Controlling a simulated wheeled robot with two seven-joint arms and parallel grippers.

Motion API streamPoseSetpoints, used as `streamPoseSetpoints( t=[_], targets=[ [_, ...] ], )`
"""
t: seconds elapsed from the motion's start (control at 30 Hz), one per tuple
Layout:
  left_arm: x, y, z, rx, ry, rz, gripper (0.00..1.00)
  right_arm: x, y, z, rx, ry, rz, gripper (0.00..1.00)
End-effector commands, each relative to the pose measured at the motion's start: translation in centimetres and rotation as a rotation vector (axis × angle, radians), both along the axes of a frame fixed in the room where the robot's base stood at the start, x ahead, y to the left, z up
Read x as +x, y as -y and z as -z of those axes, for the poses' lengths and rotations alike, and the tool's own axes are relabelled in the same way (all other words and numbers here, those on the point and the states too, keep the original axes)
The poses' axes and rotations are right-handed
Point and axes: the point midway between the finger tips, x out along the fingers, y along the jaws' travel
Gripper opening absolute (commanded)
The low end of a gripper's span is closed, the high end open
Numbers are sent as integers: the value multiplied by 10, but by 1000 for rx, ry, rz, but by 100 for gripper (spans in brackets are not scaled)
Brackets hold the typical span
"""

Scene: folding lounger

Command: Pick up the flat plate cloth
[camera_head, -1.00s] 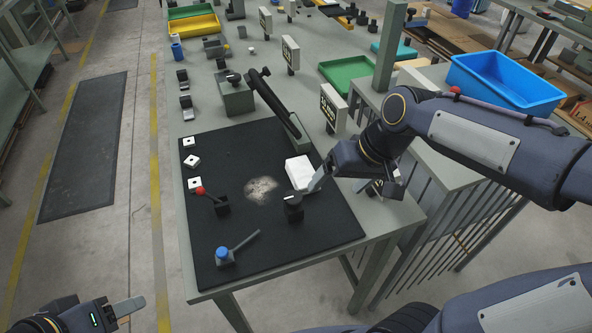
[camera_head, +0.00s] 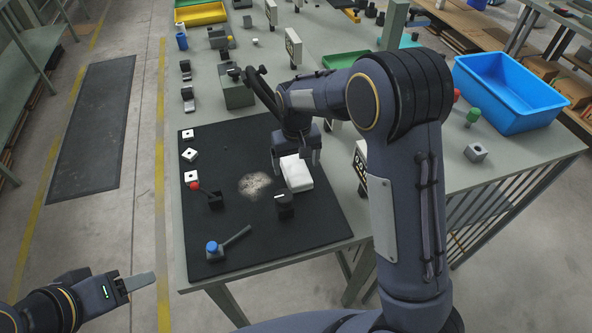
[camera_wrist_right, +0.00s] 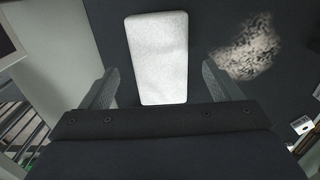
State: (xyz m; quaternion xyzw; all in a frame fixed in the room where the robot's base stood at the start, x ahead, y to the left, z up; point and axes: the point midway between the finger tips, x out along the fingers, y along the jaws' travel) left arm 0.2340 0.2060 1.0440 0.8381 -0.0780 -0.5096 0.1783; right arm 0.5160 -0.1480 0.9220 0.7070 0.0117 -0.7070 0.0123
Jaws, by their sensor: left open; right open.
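A white folded cloth (camera_head: 296,172) lies flat on the black mat (camera_head: 230,235), right of a pale speckled patch (camera_head: 254,184). My right gripper (camera_head: 296,160) is above the cloth with its fingers pointing down. In the right wrist view the white cloth (camera_wrist_right: 158,58) lies lengthwise between the two spread fingers of the right gripper (camera_wrist_right: 160,88), with a gap on each side. The right gripper is open and holds nothing. My left gripper (camera_head: 135,284) is open and empty at the lower left, off the table.
A black block (camera_head: 284,204) stands just below the cloth. A red-knobbed lever (camera_head: 205,193), a blue-knobbed lever (camera_head: 222,248) and several white square pieces (camera_head: 189,155) are on the mat. A blue bin (camera_head: 510,90) stands at the right.

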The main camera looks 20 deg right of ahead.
Motion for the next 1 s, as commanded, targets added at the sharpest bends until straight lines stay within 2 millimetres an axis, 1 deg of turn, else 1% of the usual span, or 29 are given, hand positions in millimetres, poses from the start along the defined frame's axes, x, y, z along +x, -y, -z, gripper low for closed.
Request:
streamPoseSetpoints(
  t=[0.03,0.1,0.2,0.47,0.8,0.83,1.0],
  targets=[
    [0,0,-4,0,0,0,55,-1,-1,7,-2,-5,0,85],
    [0,0,-4,0,0,0,55,-1,0,17,-2,-3,0,85],
    [0,0,-5,0,0,0,55,-1,0,26,-1,-2,0,85],
    [0,0,-5,0,0,0,55,0,-1,28,1,0,0,85],
    [0,0,-5,0,0,0,55,0,-1,28,1,0,0,40],
    [0,0,-5,0,0,0,55,0,-1,28,1,0,0,37],
    [0,0,-5,0,0,0,55,0,-1,28,1,1,0,37]
  ],
)
